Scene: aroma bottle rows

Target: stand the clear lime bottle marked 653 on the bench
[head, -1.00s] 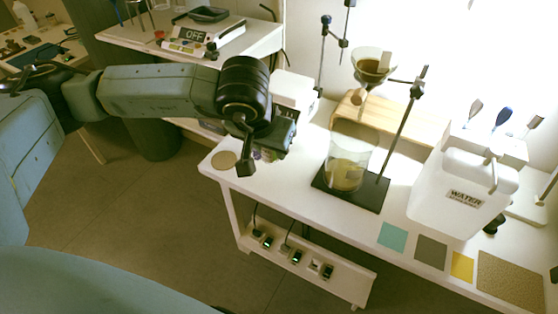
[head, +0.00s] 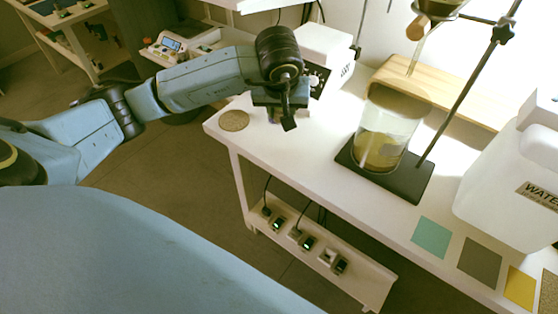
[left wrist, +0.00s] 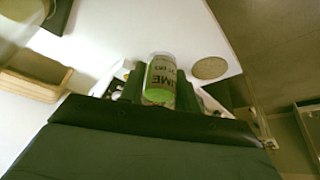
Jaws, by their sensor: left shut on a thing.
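The clear bottle (left wrist: 160,82) shows in the left wrist view between the two dark fingers of my left gripper (left wrist: 159,90). Its label has dark letters reading partly "IME", and green shows at its near end. I cannot read the number clearly. In the head view my left gripper (head: 285,112) is over the left end of the white bench (head: 320,152), shut on the bottle, which it mostly hides. I cannot tell whether the bottle touches the bench top. My right gripper is not in view.
A round cork mat (head: 234,121) lies at the bench's left corner. A white device (head: 322,50) is behind my left gripper. A beaker (head: 385,135) stands on a dark stand base to the right. Coloured squares (head: 432,237) and a water container (head: 515,180) are farther right.

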